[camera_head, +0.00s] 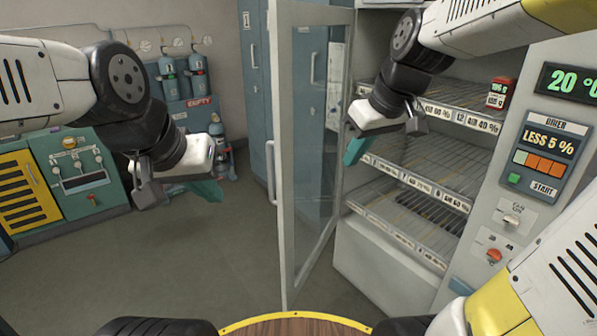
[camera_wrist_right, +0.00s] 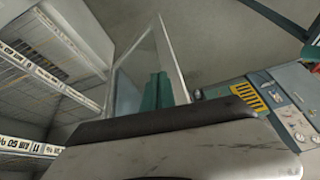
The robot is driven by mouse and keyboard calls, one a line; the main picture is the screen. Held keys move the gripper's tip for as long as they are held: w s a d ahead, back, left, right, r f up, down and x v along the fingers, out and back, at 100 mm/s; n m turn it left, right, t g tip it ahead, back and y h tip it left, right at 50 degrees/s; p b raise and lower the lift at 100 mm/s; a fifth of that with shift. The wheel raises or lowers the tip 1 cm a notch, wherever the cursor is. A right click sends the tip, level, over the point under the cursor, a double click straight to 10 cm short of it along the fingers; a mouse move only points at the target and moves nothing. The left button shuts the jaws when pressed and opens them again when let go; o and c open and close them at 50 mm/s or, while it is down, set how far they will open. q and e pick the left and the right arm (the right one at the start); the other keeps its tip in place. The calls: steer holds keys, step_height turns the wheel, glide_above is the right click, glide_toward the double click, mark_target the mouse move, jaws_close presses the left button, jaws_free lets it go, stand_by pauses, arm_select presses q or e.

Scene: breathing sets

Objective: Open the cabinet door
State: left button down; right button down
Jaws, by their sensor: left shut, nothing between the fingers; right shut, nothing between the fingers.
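The cabinet door (camera_head: 285,150) is a pale frame with a glass pane and a vertical handle (camera_head: 271,172) on its left edge. It stands swung out from the drying cabinet (camera_head: 493,207), whose wire shelves are exposed. My right gripper (camera_head: 354,151) is shut and empty, in front of the shelves and to the right of the door in the head view. In the right wrist view the shut teal fingers (camera_wrist_right: 156,92) overlap the door frame (camera_wrist_right: 172,62); contact cannot be told. My left gripper (camera_head: 212,191) is shut and empty, left of the door.
A red and white box (camera_head: 498,94) sits on the upper shelf. A control panel (camera_head: 541,155) is on the cabinet's right side. Blue lockers (camera_head: 258,90), gas cylinders (camera_head: 198,76) and a green console (camera_head: 75,180) stand behind. The floor (camera_head: 205,260) left of the door is clear.

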steer(key=w+a+f+n+g+y, duration=0.1)
steer(key=w+a+f+n, duration=0.15)
steer(key=w, duration=0.45)
steer(key=w+a+f+n+g, duration=0.1)
steer(key=w+a+f+n, duration=0.1)
steer(key=w+f+n, duration=0.35)
steer(key=m, duration=0.1)
glide_above(290, 191)
steer(key=d, duration=0.2)
steer(key=shift+s+d+f, duration=0.1)
steer(key=shift+s+f, duration=0.05)
steer(key=shift+f, duration=1.25)
steer(key=shift+s+a+f, duration=0.1)
steer(key=shift+s+f, duration=0.05)
steer(key=shift+f, duration=1.2)
steer(key=shift+s+d+f, duration=0.1)
steer(key=shift+s+f, duration=0.05)
steer(key=shift+f, duration=1.25)
